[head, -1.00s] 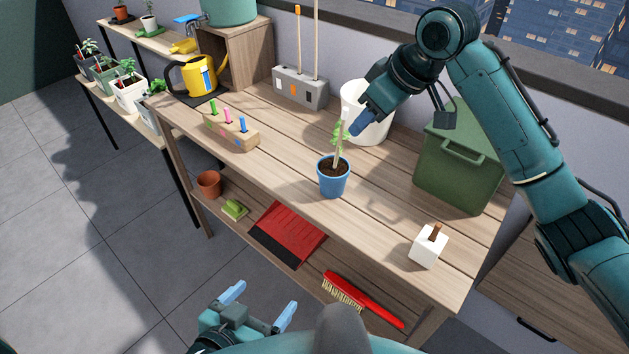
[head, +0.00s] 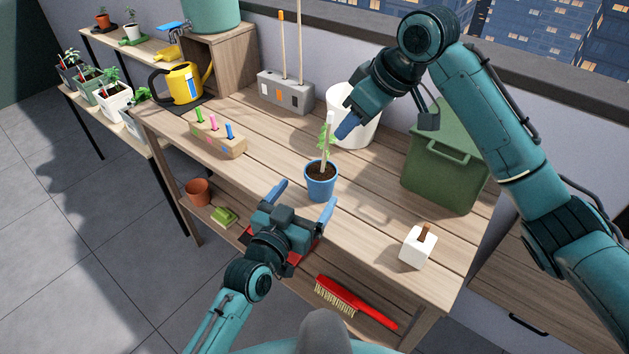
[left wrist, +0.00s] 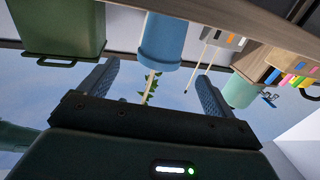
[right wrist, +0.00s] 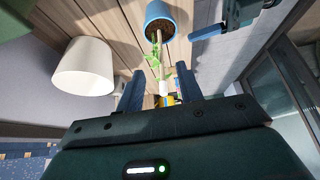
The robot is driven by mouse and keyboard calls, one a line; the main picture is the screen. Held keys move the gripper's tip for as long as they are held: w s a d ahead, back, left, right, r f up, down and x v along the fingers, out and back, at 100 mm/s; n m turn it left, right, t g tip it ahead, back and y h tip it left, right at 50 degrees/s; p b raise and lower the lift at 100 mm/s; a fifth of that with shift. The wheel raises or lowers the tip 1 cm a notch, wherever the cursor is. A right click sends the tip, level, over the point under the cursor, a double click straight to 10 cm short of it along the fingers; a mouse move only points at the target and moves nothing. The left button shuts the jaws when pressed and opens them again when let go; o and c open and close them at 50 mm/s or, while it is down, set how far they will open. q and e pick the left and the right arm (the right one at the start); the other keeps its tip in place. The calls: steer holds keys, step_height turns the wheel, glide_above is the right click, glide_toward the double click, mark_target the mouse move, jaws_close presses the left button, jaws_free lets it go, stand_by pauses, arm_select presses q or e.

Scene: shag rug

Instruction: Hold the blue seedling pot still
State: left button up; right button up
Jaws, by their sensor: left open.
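The blue seedling pot (head: 320,184) stands upright on the wooden bench, holding dark soil and a green seedling (head: 326,137) beside a pale stake with a white top. My left gripper (head: 303,201) is open at the bench's front edge, just in front of the pot. In the left wrist view the pot (left wrist: 162,40) appears beyond and between the spread fingers, not touched. My right gripper (head: 347,126) is above and behind the pot, near the plant's top. In the right wrist view its fingers (right wrist: 160,92) are apart, with the white stake top showing between them.
A white bucket (head: 353,118) stands behind the pot and a green bin (head: 445,172) to the right. A white block (head: 417,248) with a brown piece sits at front right. A wooden marker holder (head: 218,139) is to the left. A red brush (head: 354,301) lies on the lower shelf.

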mark_target(313, 184)
arm_select(q)
steer(key=x, duration=0.6)
steer(key=c, duration=1.2)
steer(key=o, duration=1.2)
steer(key=shift+s+a, duration=0.1)
steer(key=shift+s, duration=0.05)
steer(key=v, duration=1.2)
